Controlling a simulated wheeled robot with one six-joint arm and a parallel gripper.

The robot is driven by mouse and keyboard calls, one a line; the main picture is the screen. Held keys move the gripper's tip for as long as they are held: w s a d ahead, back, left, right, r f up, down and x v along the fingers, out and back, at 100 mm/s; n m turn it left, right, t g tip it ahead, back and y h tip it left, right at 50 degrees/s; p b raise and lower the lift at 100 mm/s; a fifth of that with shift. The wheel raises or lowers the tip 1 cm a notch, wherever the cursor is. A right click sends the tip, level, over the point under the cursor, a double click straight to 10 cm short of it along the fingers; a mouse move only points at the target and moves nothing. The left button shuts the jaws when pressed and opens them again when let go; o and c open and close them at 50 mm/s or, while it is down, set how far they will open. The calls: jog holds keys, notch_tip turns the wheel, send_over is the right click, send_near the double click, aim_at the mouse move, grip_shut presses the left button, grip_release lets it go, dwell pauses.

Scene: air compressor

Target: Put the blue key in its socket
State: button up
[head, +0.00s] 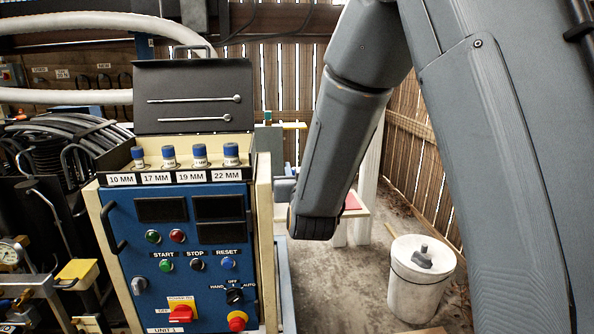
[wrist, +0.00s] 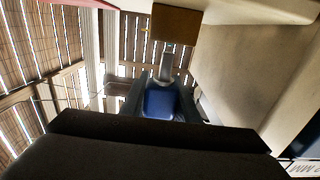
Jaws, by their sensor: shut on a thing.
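The blue key (wrist: 160,103) is between the two dark fingers of my gripper (wrist: 160,98) in the wrist view. The gripper is shut on its blue part. A grey shaft (wrist: 166,65) extends from the blue part towards a brown block (wrist: 176,22). I cannot tell whether the shaft touches the block. I cannot make out the key's socket in either view.
The control cabinet (head: 178,250) has buttons, a red switch and a shelf of several blue-topped sockets (head: 200,152) labelled 10 to 22 MM. A white bucket (head: 420,285) stands on the floor at the right. Cream cabinet surface (wrist: 240,65) lies close at right in the wrist view.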

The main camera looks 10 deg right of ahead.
jog(key=shift+f+b, duration=1.1)
jog(key=shift+f, duration=0.5)
dwell(1.0)
jog(key=o, duration=1.2)
jog(key=shift+c, duration=0.2)
jog(key=shift+s, duration=0.1)
jog(key=s, duration=0.7)
jog(key=shift+s, duration=0.35)
